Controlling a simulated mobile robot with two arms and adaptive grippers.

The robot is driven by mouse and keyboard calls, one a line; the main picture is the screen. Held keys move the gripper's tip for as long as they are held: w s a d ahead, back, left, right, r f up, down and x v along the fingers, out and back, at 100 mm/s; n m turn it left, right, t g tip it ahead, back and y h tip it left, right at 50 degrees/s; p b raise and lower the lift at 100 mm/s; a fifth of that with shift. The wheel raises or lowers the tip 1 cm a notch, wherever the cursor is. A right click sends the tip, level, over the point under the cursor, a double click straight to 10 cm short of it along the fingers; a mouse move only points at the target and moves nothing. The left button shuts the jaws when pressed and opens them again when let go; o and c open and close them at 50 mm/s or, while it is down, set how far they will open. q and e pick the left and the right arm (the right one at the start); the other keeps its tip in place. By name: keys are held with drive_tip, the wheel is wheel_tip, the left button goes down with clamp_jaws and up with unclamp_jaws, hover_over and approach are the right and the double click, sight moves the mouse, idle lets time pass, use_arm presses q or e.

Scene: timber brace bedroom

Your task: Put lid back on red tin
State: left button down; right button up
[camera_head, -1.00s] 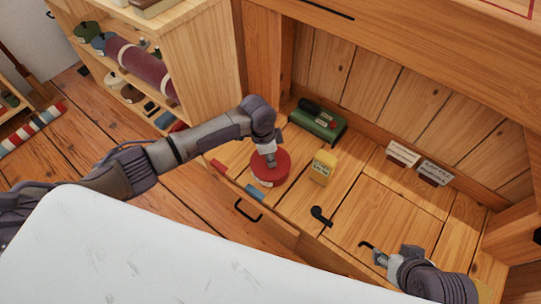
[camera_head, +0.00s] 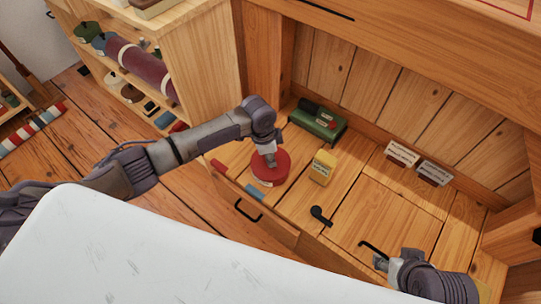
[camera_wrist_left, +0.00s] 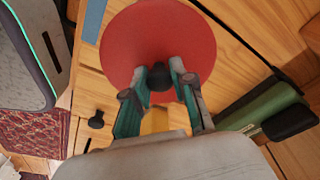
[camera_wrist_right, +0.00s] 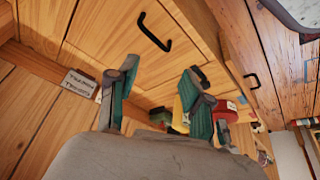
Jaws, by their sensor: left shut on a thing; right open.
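The red tin (camera_head: 270,176) stands on the wooden desk top, with a pale label on its side. In the left wrist view its round red lid (camera_wrist_left: 157,38) has a dark knob (camera_wrist_left: 160,80) in the middle. My left gripper (camera_head: 269,158) comes down from above and is shut on the knob. The lid looks to be on or right at the tin's top; whether it is fully seated I cannot tell. My right gripper (camera_head: 378,262) is open and empty, over the front right of the desk; its spread fingers show in the right wrist view (camera_wrist_right: 160,95).
A yellow box (camera_head: 322,167) stands just right of the tin. A green case (camera_head: 318,122) lies behind it. A black handle-shaped item (camera_head: 321,216) lies in front. Two small label cards (camera_head: 402,154) stand at the back right. The white surface (camera_head: 180,250) fills the foreground.

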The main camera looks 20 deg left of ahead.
drive_tip(key=shift+s+d, duration=0.15)
drive_tip(key=shift+s+f+g, duration=0.2)
drive_tip(key=shift+s+g, duration=0.3)
drive_tip(key=shift+s, duration=0.2)
use_arm(q)
drive_tip(key=shift+f, duration=0.1)
use_arm(e)
drive_tip(key=shift+s, duration=0.1)
use_arm(q)
drive_tip(key=shift+p, duration=0.35)
use_arm(e)
drive_tip(key=shift+d+r, duration=0.15)
drive_tip(key=shift+r, duration=0.05)
drive_tip(key=shift+s+r, duration=0.1)
drive_tip(key=shift+r, duration=0.1)
idle(0.4)
use_arm(q)
drive_tip(key=shift+c, duration=2)
unclamp_jaws()
